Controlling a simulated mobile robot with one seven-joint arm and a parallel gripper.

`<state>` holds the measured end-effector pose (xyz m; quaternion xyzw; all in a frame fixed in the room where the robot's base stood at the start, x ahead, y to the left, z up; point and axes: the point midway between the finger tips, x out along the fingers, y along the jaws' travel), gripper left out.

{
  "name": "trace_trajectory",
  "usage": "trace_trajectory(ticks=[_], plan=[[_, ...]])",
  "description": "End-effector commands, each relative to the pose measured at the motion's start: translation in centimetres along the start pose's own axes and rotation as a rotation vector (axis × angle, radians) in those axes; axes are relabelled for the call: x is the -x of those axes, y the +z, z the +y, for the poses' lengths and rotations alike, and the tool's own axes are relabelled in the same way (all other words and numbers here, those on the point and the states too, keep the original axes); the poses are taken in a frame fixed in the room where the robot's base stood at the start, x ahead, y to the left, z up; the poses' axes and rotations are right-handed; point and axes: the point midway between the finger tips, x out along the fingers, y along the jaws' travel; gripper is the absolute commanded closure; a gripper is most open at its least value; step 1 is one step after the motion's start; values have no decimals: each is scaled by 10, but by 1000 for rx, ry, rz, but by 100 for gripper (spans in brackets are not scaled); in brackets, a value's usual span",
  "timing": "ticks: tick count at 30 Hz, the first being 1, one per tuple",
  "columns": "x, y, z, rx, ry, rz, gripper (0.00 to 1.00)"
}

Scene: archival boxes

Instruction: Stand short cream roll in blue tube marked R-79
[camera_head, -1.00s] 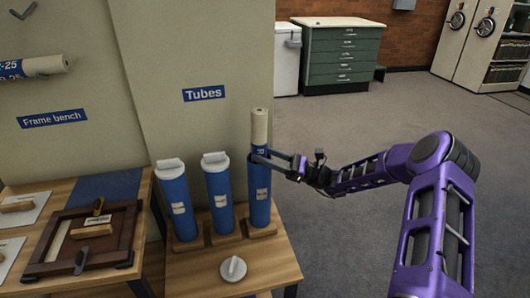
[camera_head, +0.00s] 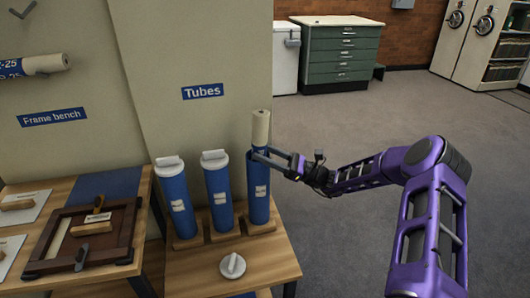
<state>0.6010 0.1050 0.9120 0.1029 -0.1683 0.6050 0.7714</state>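The short cream roll (camera_head: 261,127) stands upright in the right-hand blue tube (camera_head: 259,193), with its cream upper part showing above the rim. The tube is open at the top and stands in a wooden base. Its small label is too small to read. My gripper (camera_head: 258,153) reaches in from the right at the rim's height. Its fingers lie on either side of the roll and appear closed on it. The fingertips' contact is partly hidden.
Two capped blue tubes, one in the middle (camera_head: 217,190) and one at left (camera_head: 174,198), stand close beside it. A loose white cap (camera_head: 232,266) lies on the wooden bench (camera_head: 205,277) in front. A framed board (camera_head: 85,237) lies on the left bench.

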Motion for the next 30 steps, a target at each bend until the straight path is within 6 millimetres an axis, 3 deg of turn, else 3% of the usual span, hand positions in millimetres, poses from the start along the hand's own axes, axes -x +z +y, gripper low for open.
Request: trace_trajectory(ticks=[1,10,14,30], plan=[[18,-48,9,-38,-17,99,11],[20,-48,9,-38,-17,99,11],[33,-44,8,-34,-18,93,11],[150,-4,4,-1,-11,17,11]])
